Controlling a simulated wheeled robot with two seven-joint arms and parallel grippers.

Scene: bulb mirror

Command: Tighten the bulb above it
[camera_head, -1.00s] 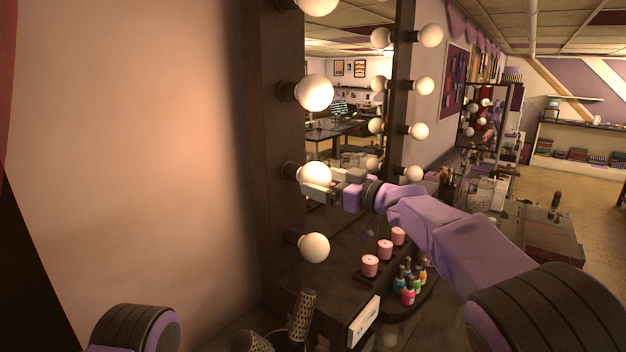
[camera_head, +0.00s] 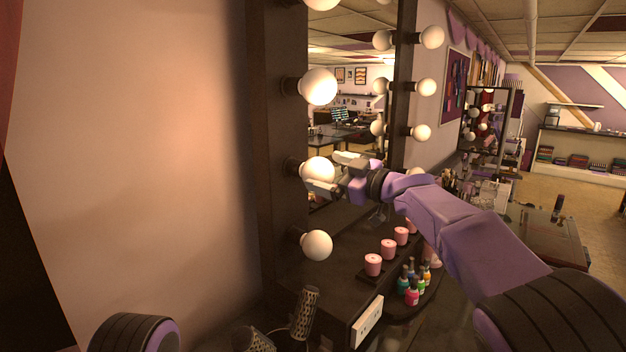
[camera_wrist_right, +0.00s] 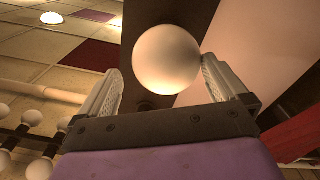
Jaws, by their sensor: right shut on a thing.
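A column of round white bulbs runs down the left side of the dark mirror frame (camera_head: 278,130). My right gripper (camera_head: 326,172) is shut on the bulb (camera_head: 315,170) second from the bottom. One finger lies along its upper side and one along its lower side. In the right wrist view this bulb (camera_wrist_right: 166,58) sits between the two fingers. A bulb above it (camera_head: 319,86) and a bulb below it (camera_head: 316,245) are both clear of the gripper. My left gripper is out of view.
Pink candles (camera_head: 388,249) and small coloured bottles (camera_head: 412,297) stand on the counter below my right arm. A patterned metallic cylinder (camera_head: 305,312) and a power strip (camera_head: 367,322) are near the front. A bare wall (camera_head: 140,160) fills the left.

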